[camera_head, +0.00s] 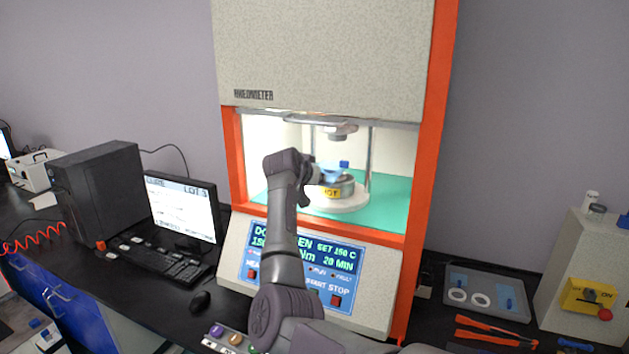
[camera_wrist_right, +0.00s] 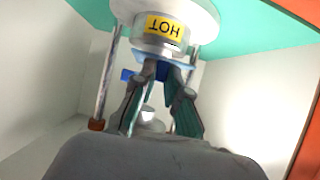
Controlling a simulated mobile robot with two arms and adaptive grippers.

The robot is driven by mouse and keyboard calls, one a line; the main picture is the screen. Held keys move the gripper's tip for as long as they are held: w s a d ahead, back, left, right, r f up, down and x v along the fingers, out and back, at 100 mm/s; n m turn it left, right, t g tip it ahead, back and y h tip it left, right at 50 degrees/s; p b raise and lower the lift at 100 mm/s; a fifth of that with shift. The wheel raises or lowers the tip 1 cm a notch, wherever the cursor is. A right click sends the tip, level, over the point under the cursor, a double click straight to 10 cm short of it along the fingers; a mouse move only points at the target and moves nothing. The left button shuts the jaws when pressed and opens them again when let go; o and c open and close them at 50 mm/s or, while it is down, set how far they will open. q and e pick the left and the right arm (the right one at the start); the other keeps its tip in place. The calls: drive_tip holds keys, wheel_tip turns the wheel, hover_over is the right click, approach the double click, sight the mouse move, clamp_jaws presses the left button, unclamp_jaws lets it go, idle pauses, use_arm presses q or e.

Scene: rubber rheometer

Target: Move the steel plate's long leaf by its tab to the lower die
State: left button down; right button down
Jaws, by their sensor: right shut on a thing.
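The lower die (camera_head: 331,190), a round metal block with a yellow HOT label, sits on a white disc inside the open rheometer chamber. It also shows upside down in the right wrist view (camera_wrist_right: 160,40). My right gripper (camera_wrist_right: 164,68) is shut on a thin light-blue leaf (camera_wrist_right: 178,58), right at the die's edge. In the head view the leaf (camera_head: 333,171) appears over the die top; I cannot tell whether it touches. A darker blue piece (camera_head: 344,164) shows beside it. My right arm hides part of the chamber. My left gripper is not in view.
The upper die (camera_head: 337,129) hangs above, between metal posts. The orange frame (camera_head: 417,190) borders the chamber opening. A grey tray (camera_head: 487,282) with white rings and blue pieces lies right on the bench, near orange-handled tools (camera_head: 492,338). A monitor (camera_head: 182,207) stands left.

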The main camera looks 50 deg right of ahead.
drive_tip(key=shift+w+d, duration=0.2)
drive_tip(key=shift+d, duration=0.55)
drive_tip(key=shift+w+d, duration=0.25)
drive_tip(key=shift+d, duration=0.5)
drive_tip(key=shift+w+d, duration=0.2)
drive_tip(key=shift+d, duration=0.55)
drive_tip(key=shift+f+b, duration=0.35)
drive_tip(key=shift+f, duration=0.55)
drive_tip(key=c, duration=1.1)
unclamp_jaws()
drive_tip(key=s+a+p, duration=0.2)
drive_tip(key=s+a, duration=0.1)
drive_tip(key=a, duration=0.8)
drive_tip(key=shift+s+a+r, duration=0.25)
drive_tip(key=shift+a+r, duration=0.05)
drive_tip(key=shift+r, duration=0.15)
